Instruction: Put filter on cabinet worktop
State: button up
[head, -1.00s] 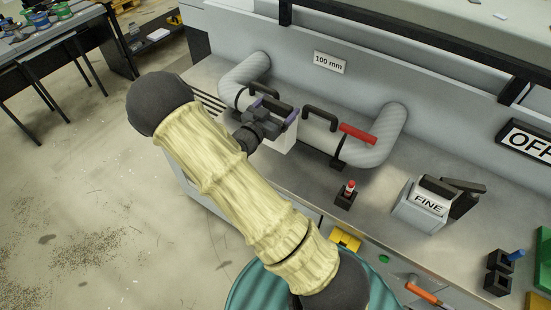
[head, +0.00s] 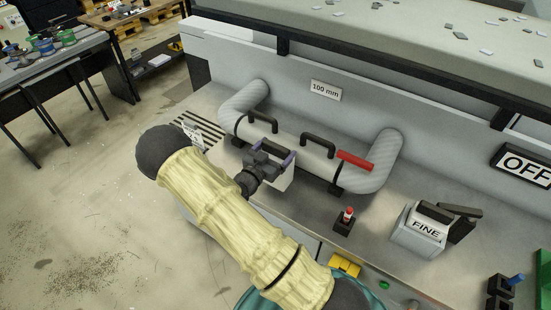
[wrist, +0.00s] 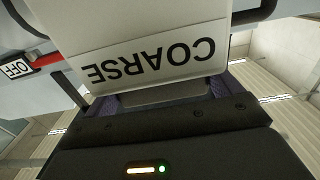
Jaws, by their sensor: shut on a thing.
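My gripper (head: 272,157) is shut on a white, box-shaped filter (head: 281,178). In the wrist view the filter (wrist: 150,62) fills the upper middle, with the word COARSE upside down on its face. In the head view the filter hangs below my gripper, just in front of the grey pipe (head: 250,103). My gripper and arm hide part of it, and I cannot tell whether it touches the worktop. The cabinet worktop (head: 378,205) is a grey metal surface running under the pipe.
A grey FINE filter (head: 420,236) with a black handle stands at the right. A red-topped switch (head: 347,217) is nearer the middle. The pipe has black handles and a red lever (head: 355,161). Dark slots (head: 203,124) lie at the left. Worktop between pipe and FINE filter is clear.

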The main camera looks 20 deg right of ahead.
aim_at(276, 158)
jog(key=shift+d+f+p, duration=0.1)
jog(key=shift+f+p, duration=0.5)
jog(key=shift+f, duration=1.35)
jog(key=shift+f, duration=0.15)
jog(key=o, duration=1.3)
jog(key=shift+r, duration=0.2)
